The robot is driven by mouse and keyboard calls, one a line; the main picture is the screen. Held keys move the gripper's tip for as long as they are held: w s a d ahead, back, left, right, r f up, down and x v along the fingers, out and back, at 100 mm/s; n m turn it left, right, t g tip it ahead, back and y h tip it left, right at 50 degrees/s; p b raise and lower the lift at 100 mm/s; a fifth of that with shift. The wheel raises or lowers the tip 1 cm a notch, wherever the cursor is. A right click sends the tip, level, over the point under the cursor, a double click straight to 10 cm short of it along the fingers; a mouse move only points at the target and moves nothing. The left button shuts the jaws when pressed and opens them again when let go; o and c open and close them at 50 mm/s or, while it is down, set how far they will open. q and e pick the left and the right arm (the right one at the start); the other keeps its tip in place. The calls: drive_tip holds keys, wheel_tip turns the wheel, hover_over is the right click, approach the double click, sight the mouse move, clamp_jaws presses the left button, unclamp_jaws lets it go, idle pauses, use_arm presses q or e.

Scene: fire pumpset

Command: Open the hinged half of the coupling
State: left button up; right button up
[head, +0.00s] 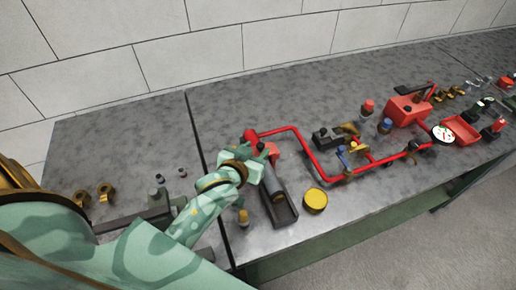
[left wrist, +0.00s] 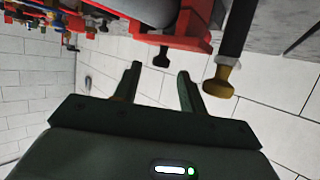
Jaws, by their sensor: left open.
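My left gripper (head: 263,152) reaches in from the left, over the left end of the red pipe in the head view. In the left wrist view its two fingers (left wrist: 159,70) are apart with nothing held between them. A red part (left wrist: 190,38), which I take to be the coupling, lies just beyond the fingertips. A small dark tab (left wrist: 162,58) sticks out from it, near the gap between the fingers. In the head view the gripper hides much of the red part (head: 273,150). I cannot tell how its hinged half stands. My right gripper is not in view.
A red pipe (head: 295,142) runs right along the grey bench (head: 120,150). A dark tray (head: 285,212) and a yellow round lid (head: 315,200) lie nearby. A dark rod with a brass end (left wrist: 222,77) stands close to one finger. Valves (head: 350,152) stand further right.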

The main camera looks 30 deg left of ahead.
use_arm(q)
drive_tip(key=shift+w+f, duration=0.3)
drive_tip(key=shift+w, duration=0.3)
drive_tip(key=shift+w+f, duration=0.15)
drive_tip(key=shift+w, duration=0.3)
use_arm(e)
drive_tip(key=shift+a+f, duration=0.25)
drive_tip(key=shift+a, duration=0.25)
use_arm(q)
drive_tip(key=shift+c, duration=0.3)
